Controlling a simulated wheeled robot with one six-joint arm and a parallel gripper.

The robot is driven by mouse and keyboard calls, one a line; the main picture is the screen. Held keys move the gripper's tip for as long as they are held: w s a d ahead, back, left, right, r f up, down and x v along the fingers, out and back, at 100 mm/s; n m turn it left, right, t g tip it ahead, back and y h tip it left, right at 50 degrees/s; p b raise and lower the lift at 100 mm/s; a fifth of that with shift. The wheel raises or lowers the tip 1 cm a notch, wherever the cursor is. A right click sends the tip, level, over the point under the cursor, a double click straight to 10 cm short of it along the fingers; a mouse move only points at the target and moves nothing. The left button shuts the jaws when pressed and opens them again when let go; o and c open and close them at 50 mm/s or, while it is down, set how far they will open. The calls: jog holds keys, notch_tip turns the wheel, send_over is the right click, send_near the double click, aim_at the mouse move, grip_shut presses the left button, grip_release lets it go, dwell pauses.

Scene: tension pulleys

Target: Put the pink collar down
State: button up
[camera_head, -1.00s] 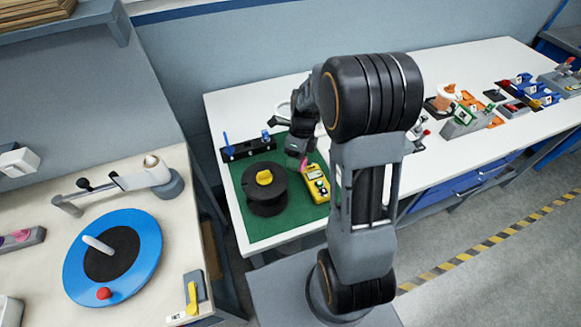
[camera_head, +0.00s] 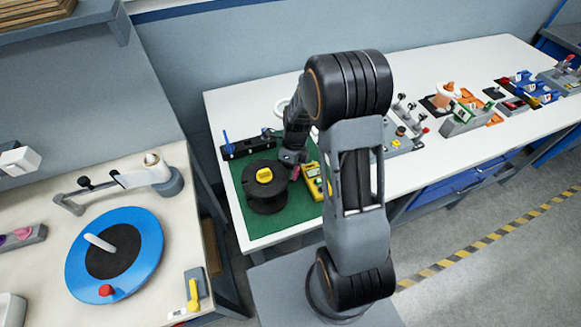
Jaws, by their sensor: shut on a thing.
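My gripper (camera_head: 292,160) is shut on the pink collar (camera_head: 295,172). Only a small pink patch of the collar shows below the fingers. The gripper points down over the green mat (camera_head: 285,218), between the black spool with a yellow top and the yellow meter. I cannot tell whether the collar touches the mat or hangs above it.
The black spool (camera_head: 266,196) stands just left of my gripper. The yellow meter (camera_head: 315,184) lies just right, partly hidden by my arm. A black rack (camera_head: 248,148) is behind. On the left bench are a blue disc (camera_head: 146,262) and a tray with pink and purple pieces (camera_head: 22,236).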

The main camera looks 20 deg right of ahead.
jog(key=o, duration=0.9)
jog(key=shift+f, duration=0.15)
